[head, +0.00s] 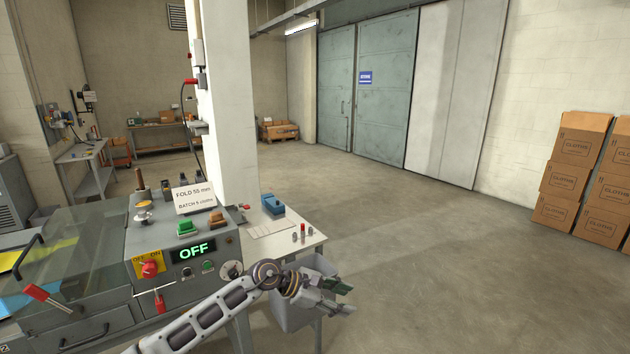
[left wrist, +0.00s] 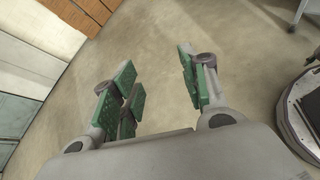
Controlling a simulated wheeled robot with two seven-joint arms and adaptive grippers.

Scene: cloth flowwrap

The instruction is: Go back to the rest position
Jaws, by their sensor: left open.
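My left gripper (head: 345,298) is in the head view at the lower middle, on the arm that comes in from the lower left. It is held out past the right side of the machine, in front of a grey bin beside the small white table. In the left wrist view its two green-padded fingers (left wrist: 160,90) stand wide apart with only bare floor between them. It is open and empty. My right gripper is in neither view.
The grey machine (head: 112,322) with an OFF display (head: 194,252) stands at the left. The white side table (head: 283,245) holds a blue device (head: 272,205). The grey bin (head: 293,318) is close behind my arm. Cardboard boxes (head: 567,180) stand far right. The floor between is clear.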

